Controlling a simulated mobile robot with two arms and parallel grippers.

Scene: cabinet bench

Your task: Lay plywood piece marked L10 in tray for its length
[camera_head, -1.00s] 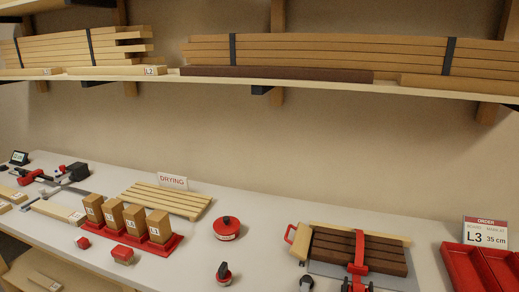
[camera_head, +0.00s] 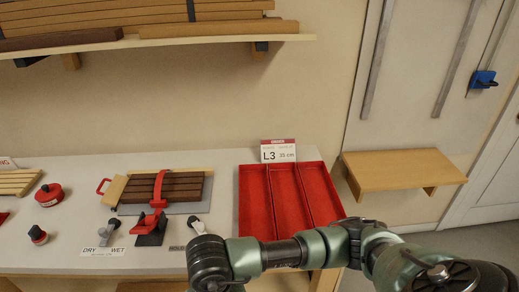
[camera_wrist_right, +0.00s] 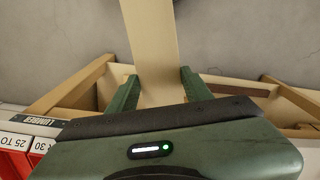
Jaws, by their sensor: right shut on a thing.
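My right gripper (camera_wrist_right: 160,84) is shut on a flat, pale plywood piece (camera_wrist_right: 150,38), which sits between its two green fingers and runs out of the top of the right wrist view. No mark on the piece is readable. In the head view my right forearm crosses the lower right, and its gripper is below the frame. A red tray (camera_head: 256,205) with three long, empty compartments lies on the bench, behind the forearm. My left gripper is not in view.
An order card (camera_head: 279,151) reading L3, 35 cm stands behind the tray. A clamp (camera_head: 153,222) and dark strips (camera_head: 170,189) lie left of it. A wooden wall shelf (camera_head: 400,168) is at right.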

